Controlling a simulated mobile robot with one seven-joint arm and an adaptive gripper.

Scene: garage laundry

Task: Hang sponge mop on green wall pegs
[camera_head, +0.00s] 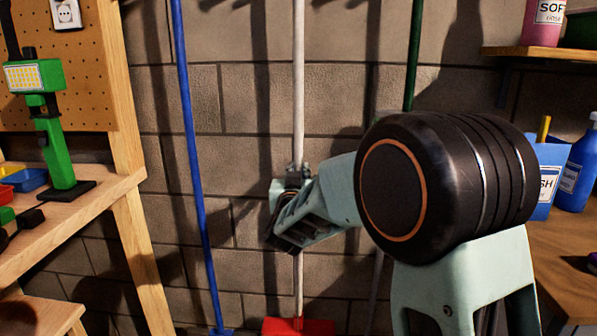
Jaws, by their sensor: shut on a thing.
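A long white pole (299,90) stands nearly upright in front of the block wall, with a wide red head (298,327) at its lower end, cut by the bottom edge. It looks like the sponge mop, though the head is only partly in view. My gripper (291,185) is shut on the white pole around its middle. The fingers are small and partly hidden by the gripper's own body. I cannot make out any green wall pegs; the pole's top is out of view.
A blue pole (195,150) stands left, a dark green pole (414,55) right, partly behind my arm. A wooden bench (70,222) with a green lamp (55,140) is at left. A shelf (540,51) and a counter (560,262) with bottles are at right.

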